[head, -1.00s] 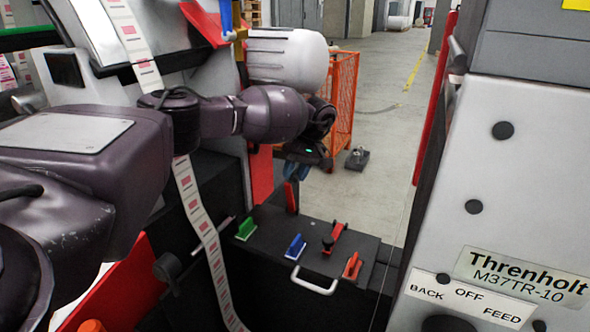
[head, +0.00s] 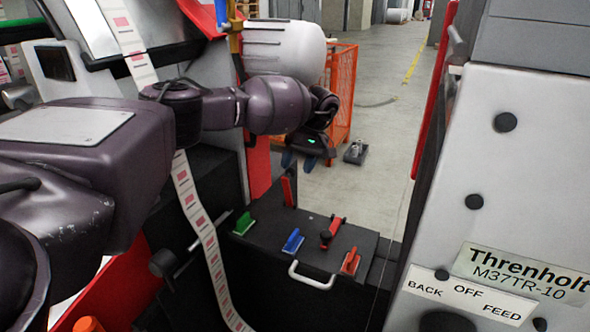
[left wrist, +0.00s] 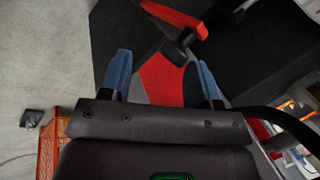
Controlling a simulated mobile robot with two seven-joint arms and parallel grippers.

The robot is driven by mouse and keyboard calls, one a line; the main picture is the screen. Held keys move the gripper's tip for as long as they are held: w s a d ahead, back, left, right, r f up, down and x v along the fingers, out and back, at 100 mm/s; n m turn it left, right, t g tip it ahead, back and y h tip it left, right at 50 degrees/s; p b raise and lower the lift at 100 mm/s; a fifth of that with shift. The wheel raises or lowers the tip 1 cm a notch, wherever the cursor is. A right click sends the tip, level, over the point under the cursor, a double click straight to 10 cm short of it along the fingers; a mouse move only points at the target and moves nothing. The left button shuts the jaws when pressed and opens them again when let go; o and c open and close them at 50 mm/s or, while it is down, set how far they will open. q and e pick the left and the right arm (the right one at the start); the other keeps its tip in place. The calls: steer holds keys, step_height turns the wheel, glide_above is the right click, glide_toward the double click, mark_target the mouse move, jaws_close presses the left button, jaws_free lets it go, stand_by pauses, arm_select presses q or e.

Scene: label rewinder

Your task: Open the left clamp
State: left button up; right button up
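A splice table (head: 264,252) carries two red-handled clamps. The left clamp (head: 288,191) is at its far left edge, its red handle standing nearly upright. The other clamp (head: 334,229), with a black knob, has its handle lower. My left gripper (head: 303,160) is above and just beyond the left clamp, apart from it. In the left wrist view its two blue fingers (left wrist: 163,82) are wide apart with nothing between them. A red handle on a black base (left wrist: 177,19) lies ahead of the fingers there, seemingly the left clamp. My right gripper is out of view.
A grey machine panel (head: 500,190) bounds the right. An orange cage (head: 341,95) stands behind.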

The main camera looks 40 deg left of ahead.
arm_select(q)
steer(key=v, duration=0.8)
steer(key=shift+r, duration=0.15)
steer(key=shift+w+d, duration=0.1)
